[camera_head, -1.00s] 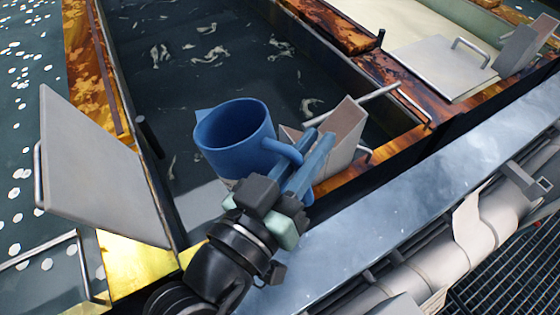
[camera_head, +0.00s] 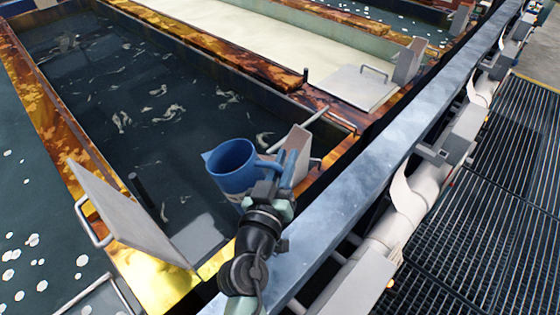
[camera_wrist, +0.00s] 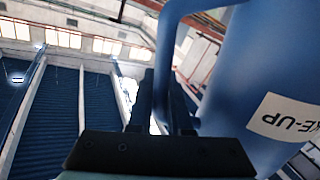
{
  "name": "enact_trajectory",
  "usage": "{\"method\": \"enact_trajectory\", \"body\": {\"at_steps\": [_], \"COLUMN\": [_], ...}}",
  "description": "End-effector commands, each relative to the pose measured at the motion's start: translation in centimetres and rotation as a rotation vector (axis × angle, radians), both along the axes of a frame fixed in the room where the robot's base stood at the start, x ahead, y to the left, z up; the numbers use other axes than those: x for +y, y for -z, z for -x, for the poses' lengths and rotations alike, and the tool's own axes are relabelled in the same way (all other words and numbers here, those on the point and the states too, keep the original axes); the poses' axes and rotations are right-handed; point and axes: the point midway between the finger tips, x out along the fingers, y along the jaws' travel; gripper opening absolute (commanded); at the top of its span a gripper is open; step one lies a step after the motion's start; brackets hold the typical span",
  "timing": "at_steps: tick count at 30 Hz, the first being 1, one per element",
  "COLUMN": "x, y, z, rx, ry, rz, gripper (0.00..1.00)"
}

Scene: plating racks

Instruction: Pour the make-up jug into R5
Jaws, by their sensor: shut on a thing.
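The blue make-up jug (camera_head: 231,167) is held over the near end of a tank of dark liquid (camera_head: 90,95) with pale floating scraps. The jug looks roughly upright, its spout toward the upper left. My gripper (camera_head: 282,170) is shut on the jug's handle, on its right side. In the wrist view the jug (camera_wrist: 245,75) fills the right side with an upside-down label ending "KE-UP", and my fingers (camera_wrist: 162,108) are at the handle. The jug's contents are hidden. No R5 marking is readable, so I cannot tell which tank is R5.
A tilted grey lid plate (camera_head: 120,215) stands at the tank's near left corner. A grey box-like piece (camera_head: 298,142) and a rod are close behind the jug. A steel rail (camera_head: 390,165) runs along the near side. A cream-coloured tank (camera_head: 260,35) lies beyond.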

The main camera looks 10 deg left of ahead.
Motion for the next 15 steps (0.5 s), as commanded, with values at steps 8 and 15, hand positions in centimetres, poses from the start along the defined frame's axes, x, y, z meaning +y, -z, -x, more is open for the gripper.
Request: {"method": "enact_trajectory", "body": {"at_steps": [8,15], "x": [0.0,-1.7], "y": [0.1,0.9], "z": [0.0,0.3], "rx": [-0.002,-0.02], "ry": [-0.001,0.001], "rz": [-0.002,-0.112], "gripper": [0.0,0.0]}}
